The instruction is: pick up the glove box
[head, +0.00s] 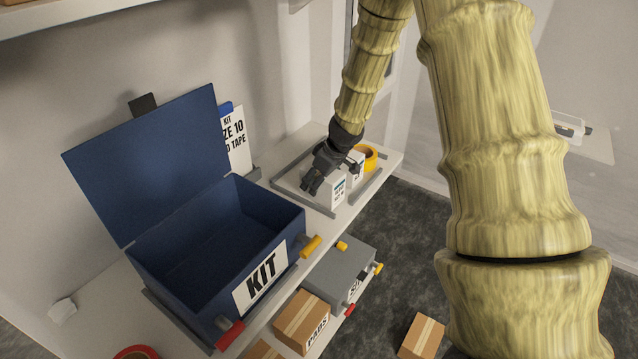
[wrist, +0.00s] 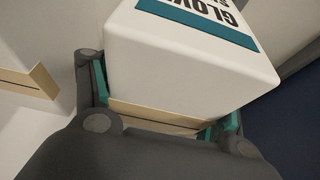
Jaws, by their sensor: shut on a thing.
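The glove box is a white carton with a teal band and black "GLOVE" lettering; it fills the upper middle of the wrist view (wrist: 185,65). My gripper (wrist: 165,118) is shut on it, with a teal-padded finger at each side of its lower part. In the head view my gripper (head: 314,181) is at the tray on the bench, against the front white box (head: 338,192). The gripper hides part of this box. I cannot tell whether the box touches the tray floor.
A second white box (head: 356,164) and a yellow tape roll (head: 370,153) stand close behind in the grey-railed tray (head: 305,203). An open, empty-looking blue KIT case (head: 180,262) is to the left, with a card (head: 237,140) behind it. A grey case (head: 335,270) and cardboard boxes (head: 302,318) lie lower.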

